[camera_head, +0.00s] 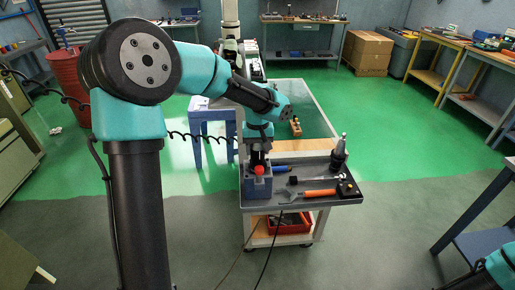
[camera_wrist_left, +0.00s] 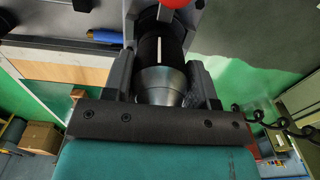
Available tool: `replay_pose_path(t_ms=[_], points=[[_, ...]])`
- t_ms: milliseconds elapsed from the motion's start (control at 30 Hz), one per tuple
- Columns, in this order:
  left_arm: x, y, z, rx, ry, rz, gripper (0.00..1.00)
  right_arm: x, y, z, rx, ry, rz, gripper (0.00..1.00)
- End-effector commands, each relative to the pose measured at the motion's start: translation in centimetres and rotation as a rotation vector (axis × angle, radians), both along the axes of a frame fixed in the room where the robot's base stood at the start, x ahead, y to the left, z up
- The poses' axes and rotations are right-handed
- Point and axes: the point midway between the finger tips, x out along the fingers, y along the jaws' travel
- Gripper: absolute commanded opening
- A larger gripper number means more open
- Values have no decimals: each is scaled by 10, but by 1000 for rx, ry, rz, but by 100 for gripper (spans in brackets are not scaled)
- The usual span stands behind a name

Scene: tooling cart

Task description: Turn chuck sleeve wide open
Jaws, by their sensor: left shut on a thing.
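The chuck shows best in the left wrist view, with a black sleeve (camera_wrist_left: 161,47) carrying a white line and a silver tapered part (camera_wrist_left: 162,84) nearer the camera. My left gripper (camera_wrist_left: 161,62) is shut around the chuck, one finger on each side. In the head view my left gripper (camera_head: 258,158) points down over a blue-grey block (camera_head: 258,188) at the cart's left front corner. A red round knob (camera_head: 259,170) is on the block's near side; its edge shows in the wrist view (camera_wrist_left: 175,2). The chuck's jaw opening cannot be made out. My right gripper is out of view.
The cart top (camera_head: 300,205) also holds a blue-handled tool (camera_head: 281,169), an orange-handled wrench (camera_head: 318,193), a metal tool (camera_head: 318,179) and an upright dark tool holder (camera_head: 339,155). A red bin (camera_head: 288,223) sits on the lower shelf. Floor right of the cart is clear.

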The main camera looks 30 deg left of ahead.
Motion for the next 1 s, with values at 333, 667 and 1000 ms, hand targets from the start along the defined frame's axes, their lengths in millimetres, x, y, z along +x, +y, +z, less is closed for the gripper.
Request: replay_pose_path(t_ms=[333, 667, 1000], points=[[0, 0, 1, 0, -2, 37, 28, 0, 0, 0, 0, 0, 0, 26], [0, 0, 1, 0, -2, 35, 65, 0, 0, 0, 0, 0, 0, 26], [0, 0, 0, 0, 0, 35, 78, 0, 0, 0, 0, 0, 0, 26]])
